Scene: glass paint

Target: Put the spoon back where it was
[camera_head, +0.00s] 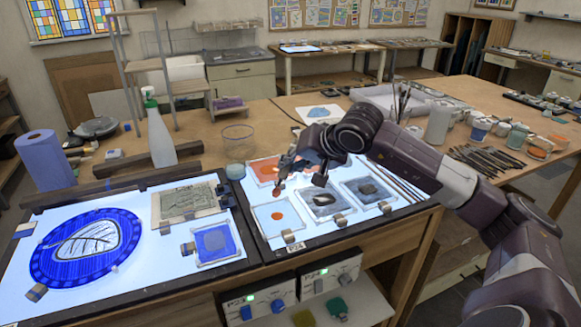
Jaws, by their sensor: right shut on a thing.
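My right gripper (290,165) comes in from the right and hangs above the right-hand light panel (268,229). It is shut on a small slim thing, most likely the spoon (279,187). Its lower end points down over the panel, between the orange glass tile behind and the pale blue tile (278,217) in front. The fingers hide most of it. An orange spot lies on the pale blue tile just below. I cannot tell whether the spoon touches anything. My left gripper is not in view.
Two tiles with dark patches (327,201) lie right of the spoon, with slim tools beyond. A glass beaker (238,143) and a white spray bottle (158,135) stand behind the panels. A blue round glass piece (45,262) lies left. Brushes and jars crowd the right table.

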